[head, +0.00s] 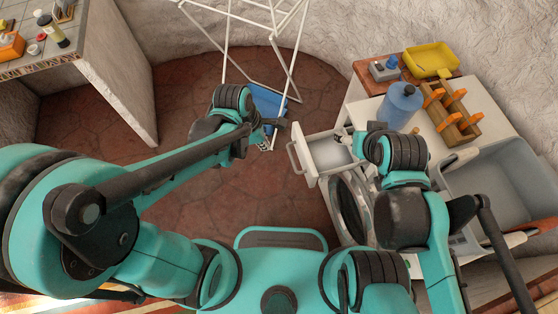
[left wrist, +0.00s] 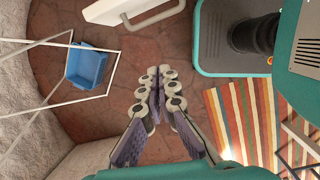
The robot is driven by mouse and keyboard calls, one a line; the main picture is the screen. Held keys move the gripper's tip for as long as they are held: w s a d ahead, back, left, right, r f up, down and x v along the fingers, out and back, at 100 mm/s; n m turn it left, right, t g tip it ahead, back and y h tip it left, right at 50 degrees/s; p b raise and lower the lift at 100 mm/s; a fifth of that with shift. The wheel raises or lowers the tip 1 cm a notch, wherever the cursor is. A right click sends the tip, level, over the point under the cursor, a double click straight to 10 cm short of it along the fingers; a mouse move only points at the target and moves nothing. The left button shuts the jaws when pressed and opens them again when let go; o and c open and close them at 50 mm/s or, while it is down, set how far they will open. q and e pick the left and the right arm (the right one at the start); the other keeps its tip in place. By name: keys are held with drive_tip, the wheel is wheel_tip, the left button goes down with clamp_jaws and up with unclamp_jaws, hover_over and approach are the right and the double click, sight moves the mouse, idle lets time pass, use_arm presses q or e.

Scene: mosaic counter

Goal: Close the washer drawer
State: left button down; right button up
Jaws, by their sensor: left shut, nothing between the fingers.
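The white washer drawer (head: 327,153) is pulled out of the washer's front in the head view. Its looped handle (head: 295,158) faces left. The drawer's front and handle (left wrist: 152,16) also show at the top of the left wrist view. My left gripper (head: 266,143) is left of the handle, apart from it. In the left wrist view the fingertips (left wrist: 160,72) are together with nothing between them. My right gripper (head: 343,139) is mostly hidden by its own wrist, over the drawer's right end; its finger state is unclear. The round washer door (head: 350,210) is below the drawer.
A blue jug (head: 400,106), a wooden rack (head: 452,118) and a yellow dustpan (head: 432,60) stand on or behind the washer. A grey sink (head: 500,170) is at right. A white drying rack (head: 228,50) and a blue bin (left wrist: 88,66) stand beyond my left gripper.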

use_arm(q)
drive_tip(key=w+d+f+n+b, duration=0.1)
drive_tip(key=d+f+b, duration=0.5)
drive_tip(key=f, duration=0.6)
drive_tip(key=shift+w+d+n+g, duration=0.2)
drive_tip(key=shift+n+g, duration=0.1)
drive_tip(key=shift+n, duration=0.2)
